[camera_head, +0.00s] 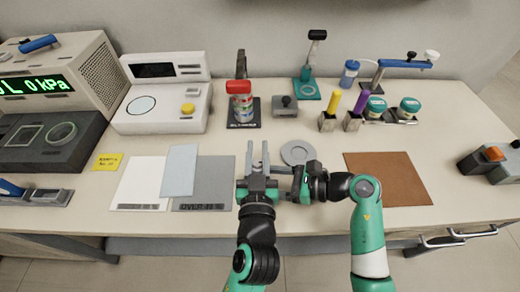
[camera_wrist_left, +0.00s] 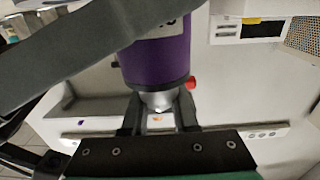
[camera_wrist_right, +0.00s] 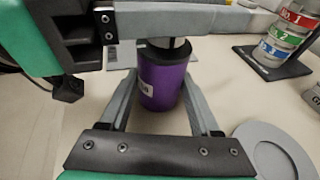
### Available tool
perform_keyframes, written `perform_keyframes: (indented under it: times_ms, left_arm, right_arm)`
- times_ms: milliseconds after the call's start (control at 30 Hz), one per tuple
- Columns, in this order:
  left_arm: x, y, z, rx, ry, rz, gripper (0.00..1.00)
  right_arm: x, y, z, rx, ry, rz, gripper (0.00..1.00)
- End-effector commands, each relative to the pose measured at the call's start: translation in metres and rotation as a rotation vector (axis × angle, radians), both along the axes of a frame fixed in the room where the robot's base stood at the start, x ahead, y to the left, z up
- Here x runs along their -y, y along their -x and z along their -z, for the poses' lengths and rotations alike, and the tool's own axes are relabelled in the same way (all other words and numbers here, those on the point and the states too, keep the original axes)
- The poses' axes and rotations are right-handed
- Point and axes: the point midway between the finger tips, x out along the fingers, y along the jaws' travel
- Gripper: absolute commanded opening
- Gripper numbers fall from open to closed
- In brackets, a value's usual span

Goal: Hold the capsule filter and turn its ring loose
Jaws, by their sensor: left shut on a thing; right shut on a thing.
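The capsule filter is a purple cylinder with a white label. In the right wrist view the capsule filter (camera_wrist_right: 162,78) stands between the two fingers of my right gripper (camera_wrist_right: 160,100), which is shut on its body. In the left wrist view its silver end fitting (camera_wrist_left: 158,98) is between the fingers of my left gripper (camera_wrist_left: 158,115), which is shut on it; a red knob (camera_wrist_left: 190,82) shows beside it. I cannot make out the ring for certain. In the head view my left gripper (camera_head: 257,160) and right gripper (camera_head: 283,170) meet and hide the capsule.
A grey round dish (camera_head: 298,152) lies just beyond my right gripper. A brown mat (camera_head: 388,178) lies to the right, grey and white mats (camera_head: 140,180) to the left. A stack of banded cans (camera_head: 242,103) stands behind. The table's front edge is close.

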Motion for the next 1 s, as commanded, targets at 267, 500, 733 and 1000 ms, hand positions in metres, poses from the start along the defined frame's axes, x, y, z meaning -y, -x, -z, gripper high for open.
perform_keyframes:
  times_ms: [267, 500, 733, 1000]
  left_arm:
    - [-0.0038, 0.0002, 0.0091, -0.019, -0.003, -0.131, 0.00]
    - [-0.0057, 0.0009, 0.0086, -0.016, -0.002, -0.170, 0.00]
    - [-0.0060, 0.0009, 0.0092, -0.017, -0.002, -0.172, 0.00]
    - [-0.0061, 0.0009, 0.0098, -0.018, -0.002, -0.172, 0.57]
  right_arm:
    - [-0.0010, 0.0006, 0.0001, 0.004, 0.000, -0.004, 0.00]
    - [-0.0010, 0.0006, 0.0000, 0.004, -0.001, -0.004, 0.00]
    - [-0.0009, 0.0005, -0.0002, 0.003, -0.001, -0.004, 0.00]
    - [-0.0008, 0.0003, -0.0004, 0.004, -0.002, -0.003, 0.00]
